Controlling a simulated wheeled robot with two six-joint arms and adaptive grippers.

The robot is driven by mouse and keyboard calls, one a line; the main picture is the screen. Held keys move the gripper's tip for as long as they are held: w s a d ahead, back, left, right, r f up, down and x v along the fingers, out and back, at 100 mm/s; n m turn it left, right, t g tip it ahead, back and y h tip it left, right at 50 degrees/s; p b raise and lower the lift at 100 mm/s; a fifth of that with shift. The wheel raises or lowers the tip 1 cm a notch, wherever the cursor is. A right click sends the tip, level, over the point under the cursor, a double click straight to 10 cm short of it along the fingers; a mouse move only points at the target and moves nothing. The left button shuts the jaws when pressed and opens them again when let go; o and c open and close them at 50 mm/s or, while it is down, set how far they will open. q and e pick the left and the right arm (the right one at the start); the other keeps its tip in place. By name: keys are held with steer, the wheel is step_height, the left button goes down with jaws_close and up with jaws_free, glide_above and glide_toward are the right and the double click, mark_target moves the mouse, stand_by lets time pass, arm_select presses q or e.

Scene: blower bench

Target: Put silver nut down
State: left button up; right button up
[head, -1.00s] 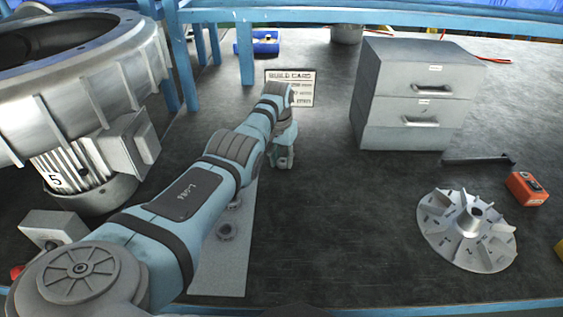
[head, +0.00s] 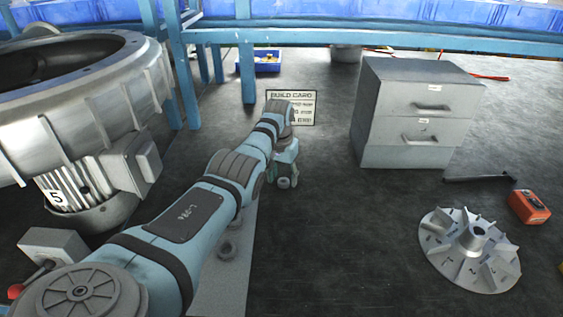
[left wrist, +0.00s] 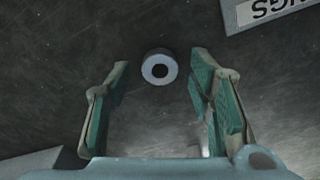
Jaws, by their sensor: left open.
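The silver nut (left wrist: 160,67), a small round ring with a dark hole, lies on the dark bench top in the left wrist view. It also shows as a small light spot just below my left gripper in the head view (head: 284,183). My left gripper (left wrist: 160,75) is open, its two green-padded fingers spread wide on either side of the nut without touching it. In the head view my left gripper (head: 285,180) points down near the middle of the bench. My right gripper is not in view.
A build card (head: 291,107) stands behind the gripper. A grey mat (head: 222,285) with dark rings (head: 228,250) lies partly under my left arm. Right are a drawer cabinet (head: 410,115), a finned impeller (head: 470,250) and an orange box (head: 529,206). The bench between gripper and impeller is clear.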

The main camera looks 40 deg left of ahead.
mark_target(281, 188)
arm_select(q)
step_height(281, 188, up, 12)
steer(key=s+p, duration=0.1)
steer(key=p, duration=0.3)
steer(key=shift+s+d+f, duration=0.15)
steer(key=shift+s, duration=0.05)
